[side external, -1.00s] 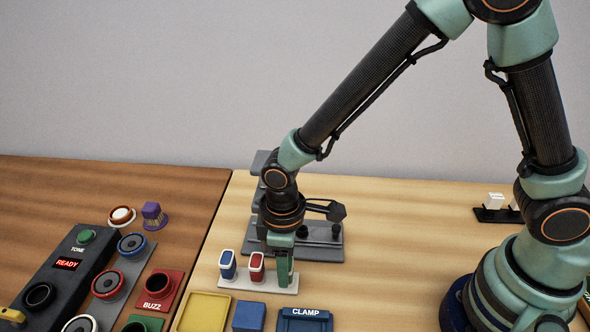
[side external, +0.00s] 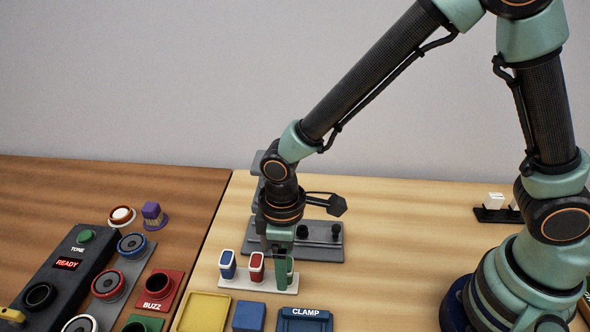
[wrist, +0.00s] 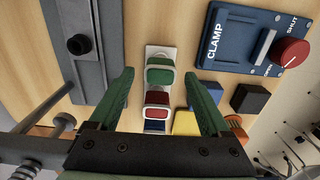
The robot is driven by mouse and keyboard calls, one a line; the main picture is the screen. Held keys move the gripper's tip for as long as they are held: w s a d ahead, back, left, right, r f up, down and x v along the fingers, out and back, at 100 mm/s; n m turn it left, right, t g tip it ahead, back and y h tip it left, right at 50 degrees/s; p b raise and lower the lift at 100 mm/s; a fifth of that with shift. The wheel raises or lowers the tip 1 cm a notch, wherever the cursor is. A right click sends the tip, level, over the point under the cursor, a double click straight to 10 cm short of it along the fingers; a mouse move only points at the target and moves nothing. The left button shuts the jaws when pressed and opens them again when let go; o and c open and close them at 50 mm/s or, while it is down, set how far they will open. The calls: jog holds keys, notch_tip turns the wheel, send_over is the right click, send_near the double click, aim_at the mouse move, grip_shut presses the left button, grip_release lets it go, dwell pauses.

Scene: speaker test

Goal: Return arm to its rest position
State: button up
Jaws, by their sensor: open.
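My gripper (side external: 280,262) points down over a white rack (side external: 228,279) on the light wooden table. In the wrist view my gripper (wrist: 161,78) is open, with a green finger on each side of the rack's row. A green block (wrist: 158,73) sits at one end of the rack, between and beyond the fingertips. A red block (wrist: 157,97) and a blue block (wrist: 154,127) sit beside it in the row. The red block (side external: 257,268) and blue block (side external: 228,265) show clearly in the side view. The green block is partly hidden there by a finger.
A grey fixture (side external: 325,246) stands behind the rack. A clamp box (side external: 305,320), a blue block (side external: 249,316) and a yellow tray (side external: 203,296) lie in front. Speaker parts and a tone box (side external: 68,264) occupy the left table.

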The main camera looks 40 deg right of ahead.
jog(key=shift+r, duration=3)
jog(key=shift+w+d+r, duration=0.1)
jog(key=shift+d+r, duration=0.1)
jog(key=shift+r, duration=0.05)
jog(key=s+d+r+m+t, duration=0.1)
jog(key=d+r+m+t, duration=0.1)
jog(key=d+r+m, duration=0.2)
jog(key=s+d+r+m+t, duration=0.1)
jog(key=d+r+m+t, duration=0.2)
jog(key=d+r, duration=0.7)
jog(key=d+m, duration=0.2)
jog(key=d, duration=0.4)
jog(key=shift+s+d+t, duration=0.3)
jog(key=shift+d, duration=0.1)
